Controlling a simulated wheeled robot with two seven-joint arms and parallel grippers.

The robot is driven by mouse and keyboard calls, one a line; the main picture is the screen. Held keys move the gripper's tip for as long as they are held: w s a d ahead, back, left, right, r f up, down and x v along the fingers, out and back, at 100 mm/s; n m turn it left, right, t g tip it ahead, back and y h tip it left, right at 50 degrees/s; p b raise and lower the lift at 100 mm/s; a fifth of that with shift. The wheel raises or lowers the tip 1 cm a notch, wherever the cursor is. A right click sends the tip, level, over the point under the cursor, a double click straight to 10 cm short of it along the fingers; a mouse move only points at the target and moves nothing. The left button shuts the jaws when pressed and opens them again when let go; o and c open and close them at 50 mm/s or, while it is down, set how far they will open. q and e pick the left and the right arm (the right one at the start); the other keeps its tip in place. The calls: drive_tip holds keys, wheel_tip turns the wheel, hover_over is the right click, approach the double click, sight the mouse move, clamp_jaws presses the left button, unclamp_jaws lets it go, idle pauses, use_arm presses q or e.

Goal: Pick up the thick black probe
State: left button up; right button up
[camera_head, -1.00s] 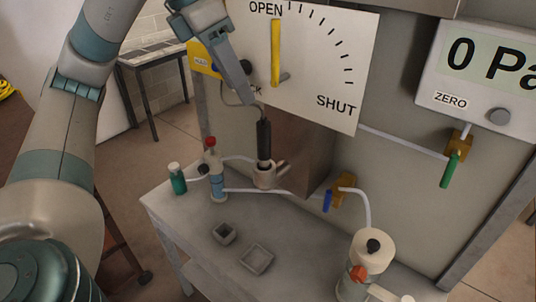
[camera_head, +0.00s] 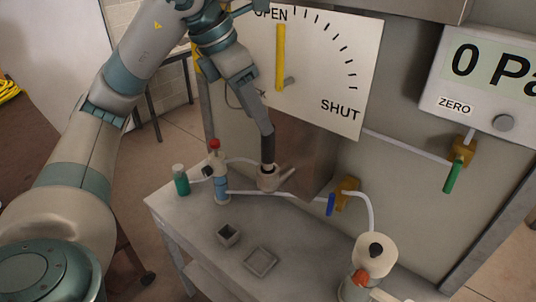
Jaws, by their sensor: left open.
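The thick black probe (camera_head: 268,151) stands upright in a small light-coloured holder (camera_head: 268,180) on the grey bench. Its lower part shows; its upper part is hidden by my left gripper. My left gripper (camera_head: 265,127) is open and points down at the top of the probe, its fingertips overlapping it in the head view. I cannot tell whether the fingers touch the probe. My right gripper is not in view.
A green bottle (camera_head: 181,180) and a red-topped blue cylinder (camera_head: 220,178) stand left of the holder. The dial panel (camera_head: 318,62) rises behind my gripper. A cream canister (camera_head: 374,252) stands at right.

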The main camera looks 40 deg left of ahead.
sight(274, 148)
use_arm(q)
drive_tip(key=p+x, duration=0.1)
drive_tip(key=x, duration=0.3)
drive_tip(key=shift+x, duration=0.8)
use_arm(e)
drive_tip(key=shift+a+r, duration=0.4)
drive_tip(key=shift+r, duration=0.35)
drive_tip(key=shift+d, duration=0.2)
use_arm(q)
drive_tip(key=shift+p+x, duration=1.4)
drive_tip(key=shift+x, duration=1.1)
drive_tip(key=shift+w+f, duration=0.1)
drive_tip(key=shift+w, duration=0.05)
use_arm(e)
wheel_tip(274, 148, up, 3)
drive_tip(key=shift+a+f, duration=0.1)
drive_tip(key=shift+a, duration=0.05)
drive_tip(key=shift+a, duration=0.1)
